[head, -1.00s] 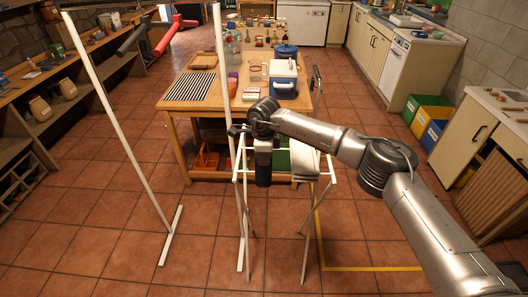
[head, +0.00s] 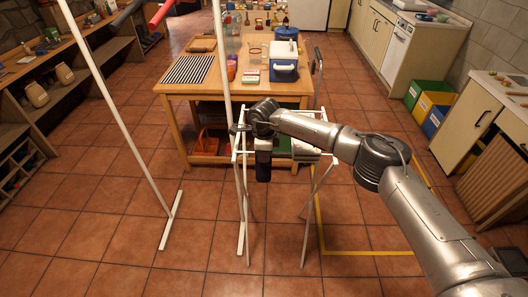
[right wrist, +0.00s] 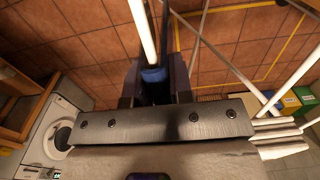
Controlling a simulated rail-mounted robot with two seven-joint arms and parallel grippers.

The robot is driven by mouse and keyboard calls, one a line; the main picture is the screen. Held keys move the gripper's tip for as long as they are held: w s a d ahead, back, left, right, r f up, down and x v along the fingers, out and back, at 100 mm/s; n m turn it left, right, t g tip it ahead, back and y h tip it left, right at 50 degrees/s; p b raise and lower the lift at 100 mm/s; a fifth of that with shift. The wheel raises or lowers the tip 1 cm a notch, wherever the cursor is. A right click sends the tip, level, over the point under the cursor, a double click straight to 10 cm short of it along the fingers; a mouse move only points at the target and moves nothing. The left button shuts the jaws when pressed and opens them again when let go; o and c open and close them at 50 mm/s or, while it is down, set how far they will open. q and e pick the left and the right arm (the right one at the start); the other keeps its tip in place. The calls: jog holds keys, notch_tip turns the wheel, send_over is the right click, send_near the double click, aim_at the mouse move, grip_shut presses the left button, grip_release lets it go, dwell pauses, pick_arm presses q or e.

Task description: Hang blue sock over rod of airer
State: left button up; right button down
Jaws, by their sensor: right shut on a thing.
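The airer (head: 238,172) is a white frame on thin crossed legs in the middle of the head view. My right gripper (head: 263,142) is over its left part, shut on the blue sock (head: 263,171). The sock hangs dark and straight down from the jaws, beside the airer's left bars. In the right wrist view the sock (right wrist: 154,78) is pinched between the two dark fingers, with much of it hidden by the gripper. A white rod (right wrist: 143,30) runs right up to the sock there; I cannot tell whether they touch. My left gripper is not in view.
Pale folded cloth (head: 305,152) hangs on the airer's right part. A tall white post (head: 120,130) stands to the left, on a floor foot. A wooden table (head: 178,93) with a cool box (head: 284,70) stands behind. Tiled floor is open in front.

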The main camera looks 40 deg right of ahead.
jog(key=shift+f, duration=0.15)
jog(key=c, duration=0.9)
grip_release()
jog(key=shift+c, duration=0.2)
notch_tip(320, 180, up, 12)
jog(key=shift+p, duration=0.75)
jog(key=shift+s+r, duration=0.1)
jog(key=shift+r, duration=0.85)
